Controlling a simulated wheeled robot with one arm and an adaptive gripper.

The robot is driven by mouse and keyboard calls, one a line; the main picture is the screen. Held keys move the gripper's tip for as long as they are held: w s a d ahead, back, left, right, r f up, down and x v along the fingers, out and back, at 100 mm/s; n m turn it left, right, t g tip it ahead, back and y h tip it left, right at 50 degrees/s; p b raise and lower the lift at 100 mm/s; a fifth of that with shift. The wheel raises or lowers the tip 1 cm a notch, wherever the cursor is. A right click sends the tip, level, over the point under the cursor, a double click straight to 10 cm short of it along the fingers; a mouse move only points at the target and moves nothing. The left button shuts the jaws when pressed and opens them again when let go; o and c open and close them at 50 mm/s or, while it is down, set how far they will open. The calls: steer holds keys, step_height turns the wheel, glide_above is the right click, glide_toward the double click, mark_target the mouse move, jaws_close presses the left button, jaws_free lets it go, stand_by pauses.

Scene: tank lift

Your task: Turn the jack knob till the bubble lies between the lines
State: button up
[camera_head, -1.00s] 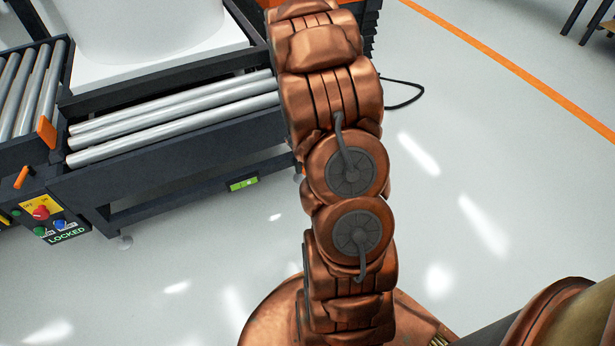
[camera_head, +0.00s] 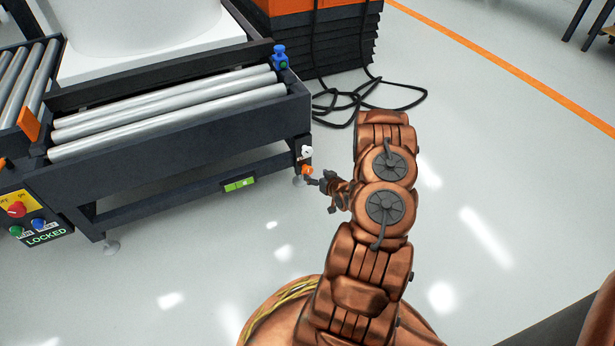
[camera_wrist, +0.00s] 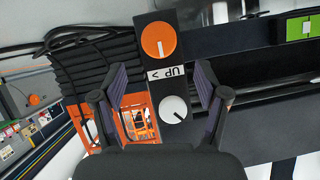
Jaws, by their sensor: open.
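An orange knob (camera_head: 307,170) and a white knob (camera_head: 306,152) sit on the right end post of the dark roller frame. In the wrist view the orange knob (camera_wrist: 158,40) and the white knob (camera_wrist: 174,109) have an upside-down "UP >" label (camera_wrist: 174,72) between them. A green level (camera_head: 240,184) is on the lower rail; it also shows at the wrist view's upper right (camera_wrist: 302,27). Its bubble is too small to place against the lines. My gripper (camera_head: 325,182) is open, just right of the orange knob; its fingers (camera_wrist: 161,88) appear apart and empty, facing the post.
A white tank (camera_head: 150,25) stands on the roller frame (camera_head: 180,150). A control box marked LOCKED (camera_head: 35,215) is at left. Black cables (camera_head: 370,98) lie on the floor beside a dark stack (camera_head: 335,50).

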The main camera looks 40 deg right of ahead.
mark_target(308, 172)
steer(key=shift+t, duration=0.3)
steer(key=b+x, duration=0.1)
steer(key=x, duration=0.2)
steer(key=f+b+x, duration=0.1)
steer(key=b+x, duration=0.1)
steer(key=x, duration=0.2)
steer(key=shift+s+a, duration=0.1)
steer(key=shift+s, duration=0.1)
steer(key=shift+w+f, duration=0.1)
steer(key=shift+w, duration=0.3)
steer(key=c, duration=1.2)
